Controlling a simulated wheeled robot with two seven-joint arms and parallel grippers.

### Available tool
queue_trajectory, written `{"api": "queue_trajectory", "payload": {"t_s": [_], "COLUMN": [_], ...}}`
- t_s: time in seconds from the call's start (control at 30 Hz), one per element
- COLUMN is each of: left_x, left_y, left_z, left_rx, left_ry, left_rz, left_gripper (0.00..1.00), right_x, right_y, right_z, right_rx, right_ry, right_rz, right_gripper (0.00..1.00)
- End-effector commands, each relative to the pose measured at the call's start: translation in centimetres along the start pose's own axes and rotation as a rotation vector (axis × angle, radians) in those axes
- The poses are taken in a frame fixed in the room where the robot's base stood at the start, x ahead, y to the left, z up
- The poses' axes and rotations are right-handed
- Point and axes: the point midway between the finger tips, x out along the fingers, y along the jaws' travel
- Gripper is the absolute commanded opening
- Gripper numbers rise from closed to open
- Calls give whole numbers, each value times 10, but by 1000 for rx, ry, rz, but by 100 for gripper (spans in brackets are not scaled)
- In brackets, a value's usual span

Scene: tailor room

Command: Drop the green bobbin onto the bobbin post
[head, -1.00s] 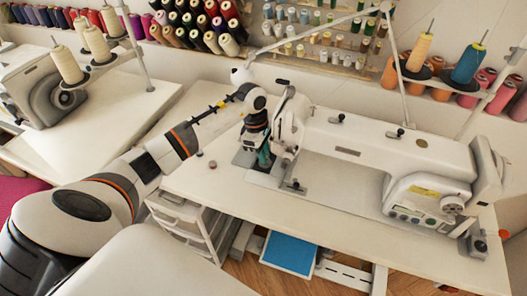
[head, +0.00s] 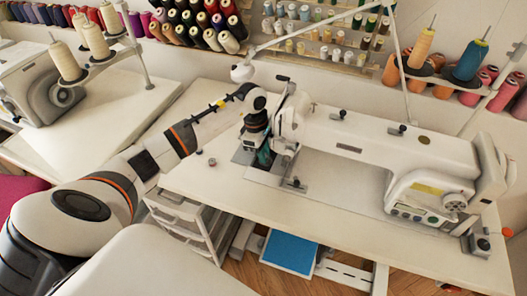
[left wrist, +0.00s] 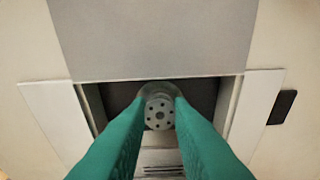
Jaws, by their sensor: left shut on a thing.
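My left gripper (head: 264,158) has green fingers and is down at the left end of the white sewing machine (head: 380,150), close to the table. In the left wrist view, its fingers (left wrist: 160,108) are shut on a small round grey bobbin (left wrist: 159,114) with a ring of holes in its face. The bobbin is over a dark rectangular opening (left wrist: 203,92) between pale plates. I cannot make out the bobbin post; it may be hidden below the bobbin and fingers. My right gripper is not in view.
The white sewing table (head: 350,220) has free room in front of the machine. A small round piece (head: 212,162) lies on it left of the gripper. The machine's head stands close on the gripper's right. Thread spools (head: 200,22) line the wall behind.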

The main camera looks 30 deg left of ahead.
Motion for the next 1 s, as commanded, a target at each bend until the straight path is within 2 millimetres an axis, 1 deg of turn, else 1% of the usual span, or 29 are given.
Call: {"api": "queue_trajectory", "payload": {"t_s": [0.13, 0.17, 0.2, 0.3, 0.57, 0.67, 0.77, 1.0], "left_x": [0, 0, 0, 0, -1, -6, -20, -72], "left_y": [0, 0, 0, 0, 0, -1, -1, -1], "left_z": [0, 0, 0, 0, 0, 0, 0, 0], "left_rx": [0, 0, 0, 0, 0, 0, 2, 1], "left_ry": [0, 0, 0, 0, 1, 1, 0, -1], "left_rz": [0, 0, 0, 0, 0, -2, -4, -6], "left_gripper": [0, 24, 31, 45, 45, 45, 45, 45], "right_x": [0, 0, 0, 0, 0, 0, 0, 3], "right_y": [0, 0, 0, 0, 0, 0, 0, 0], "right_z": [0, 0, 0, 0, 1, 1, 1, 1], "right_rx": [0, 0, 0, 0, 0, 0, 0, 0], "right_ry": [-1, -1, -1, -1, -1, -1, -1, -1], "right_rz": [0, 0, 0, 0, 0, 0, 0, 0], "right_gripper": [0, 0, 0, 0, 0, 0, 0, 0]}}
